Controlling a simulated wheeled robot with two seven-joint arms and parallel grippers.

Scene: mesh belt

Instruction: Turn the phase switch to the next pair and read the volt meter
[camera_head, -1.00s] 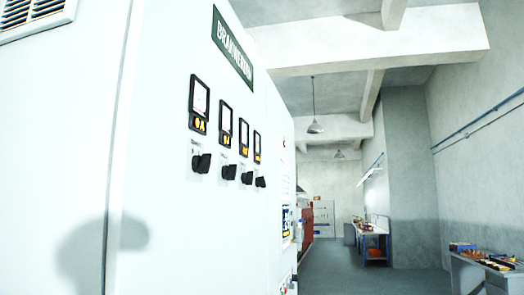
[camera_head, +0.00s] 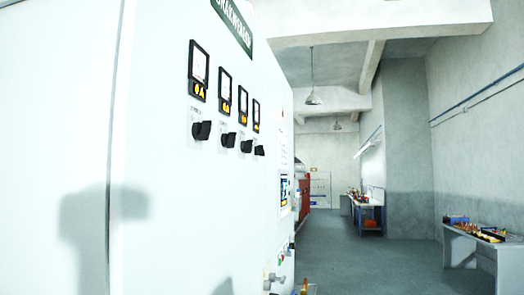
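A tall white cabinet (camera_head: 165,200) fills the left of the head view, seen at a steep angle. Several square panel meters sit in a row on it; the nearest meter (camera_head: 199,70) has a white face and a yellow marking below. Below each meter is a black rotary switch; the nearest switch (camera_head: 202,130) is largest in view. Another switch (camera_head: 229,140) is beside it. The scales, needles and switch labels are too small to read, and I cannot tell which is the phase switch or volt meter. Neither of my grippers is in view.
A screen panel (camera_head: 284,192) and small knobs and fittings (camera_head: 274,279) are lower on the cabinet's far part. A workbench (camera_head: 482,240) stands at the right, another bench (camera_head: 369,207) farther back. The grey floor (camera_head: 370,262) between is clear.

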